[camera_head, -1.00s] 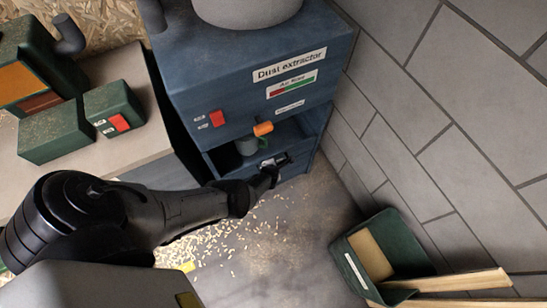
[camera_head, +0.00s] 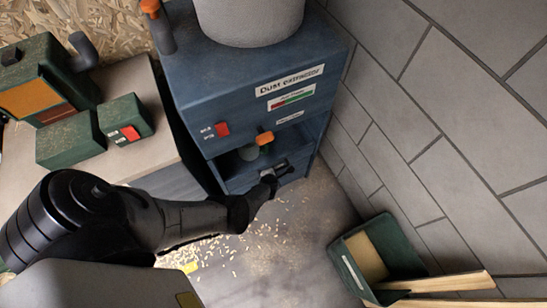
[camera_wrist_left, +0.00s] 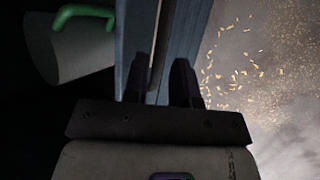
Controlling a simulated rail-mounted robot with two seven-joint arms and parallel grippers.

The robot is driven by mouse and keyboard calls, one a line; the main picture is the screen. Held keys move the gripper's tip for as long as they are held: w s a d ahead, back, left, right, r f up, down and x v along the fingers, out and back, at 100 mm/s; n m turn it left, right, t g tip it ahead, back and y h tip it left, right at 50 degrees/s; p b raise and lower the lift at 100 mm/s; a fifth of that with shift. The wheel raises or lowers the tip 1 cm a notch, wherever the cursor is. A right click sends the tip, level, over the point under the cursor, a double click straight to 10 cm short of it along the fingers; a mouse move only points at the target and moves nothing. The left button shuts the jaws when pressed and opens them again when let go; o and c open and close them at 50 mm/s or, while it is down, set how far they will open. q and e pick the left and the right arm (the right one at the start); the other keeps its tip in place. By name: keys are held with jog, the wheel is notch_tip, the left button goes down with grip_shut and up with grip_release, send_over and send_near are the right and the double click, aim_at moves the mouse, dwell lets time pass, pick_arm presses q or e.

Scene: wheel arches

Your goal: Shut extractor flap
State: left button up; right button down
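The blue dust extractor (camera_head: 245,95) stands at the back, with an open bay in its lower front. A blue flap panel (camera_head: 240,183) shows low in the bay, partly hidden by my left arm; how far open it is cannot be told. My left gripper (camera_head: 279,172) is at this panel, near the bay's lower right. In the left wrist view, its two dark fingers (camera_wrist_left: 162,82) stand apart, with a blue panel edge (camera_wrist_left: 161,40) between them; firm contact is not clear. The wrist view also shows a pale container with a green handle (camera_wrist_left: 85,18). My right gripper is not in view.
An orange-topped handle (camera_head: 264,138) sits at the bay's upper edge. A workbench (camera_head: 135,80) with green boxes is on the left. A green bin (camera_head: 385,250) with wood offcuts stands at lower right by the grey wall. Wood chips (camera_head: 225,250) lie on the floor.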

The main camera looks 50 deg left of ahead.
pick_arm(q)
jog(key=p+v, duration=0.6)
jog(key=v, duration=0.2)
jog(key=shift+d, duration=0.1)
